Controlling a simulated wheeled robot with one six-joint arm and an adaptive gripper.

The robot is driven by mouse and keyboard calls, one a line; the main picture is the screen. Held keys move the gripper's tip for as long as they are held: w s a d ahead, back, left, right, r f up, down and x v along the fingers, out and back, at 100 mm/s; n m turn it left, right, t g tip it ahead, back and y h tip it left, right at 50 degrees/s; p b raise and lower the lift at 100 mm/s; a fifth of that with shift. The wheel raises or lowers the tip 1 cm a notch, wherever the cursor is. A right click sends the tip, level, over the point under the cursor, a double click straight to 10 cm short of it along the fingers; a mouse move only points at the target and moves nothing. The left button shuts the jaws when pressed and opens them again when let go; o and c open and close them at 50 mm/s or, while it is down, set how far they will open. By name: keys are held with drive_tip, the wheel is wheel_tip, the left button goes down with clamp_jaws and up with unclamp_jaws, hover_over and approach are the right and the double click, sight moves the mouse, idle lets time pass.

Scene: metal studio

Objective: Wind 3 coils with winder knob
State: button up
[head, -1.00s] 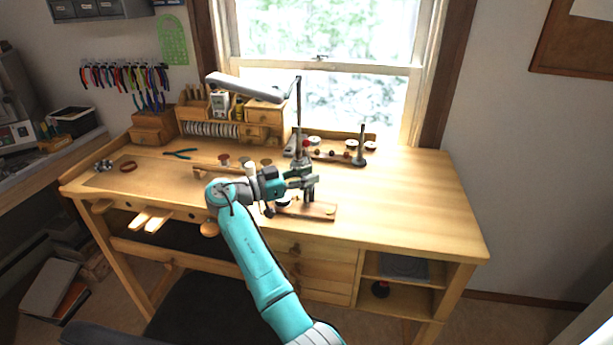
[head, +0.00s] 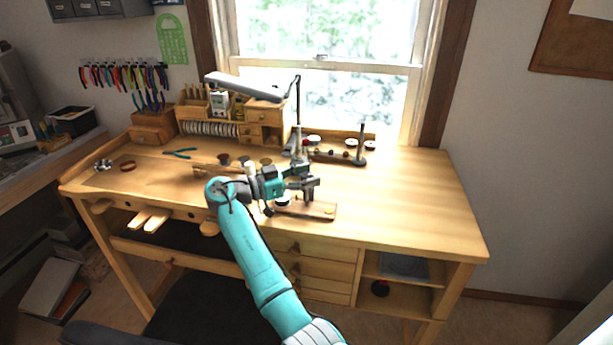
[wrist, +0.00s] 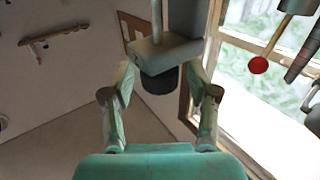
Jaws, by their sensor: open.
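The coil winder stands on a wooden base (head: 318,211) near the front middle of the bench, with a grey metal body (head: 311,187). In the wrist view a dark round knob (wrist: 159,82) sits at the end of a grey block (wrist: 165,52). My gripper (head: 301,178) is at the winder from the left, partly covering it. In the wrist view my gripper (wrist: 162,88) is open, with one finger on each side of the knob. Gaps show on both sides. Any wire on the winder is too small to make out.
A desk lamp (head: 243,87) rises behind the winder. A rack with spools (head: 350,143) and an upright dark post (head: 362,143) stand behind to the right. Pliers (head: 181,153) lie at the left. The right of the bench top (head: 415,200) is clear.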

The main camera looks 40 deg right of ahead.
drive_tip(key=v, duration=0.7)
drive_tip(key=shift+a, duration=0.2)
drive_tip(key=shift+w, duration=0.1)
drive_tip(key=shift+f, duration=0.1)
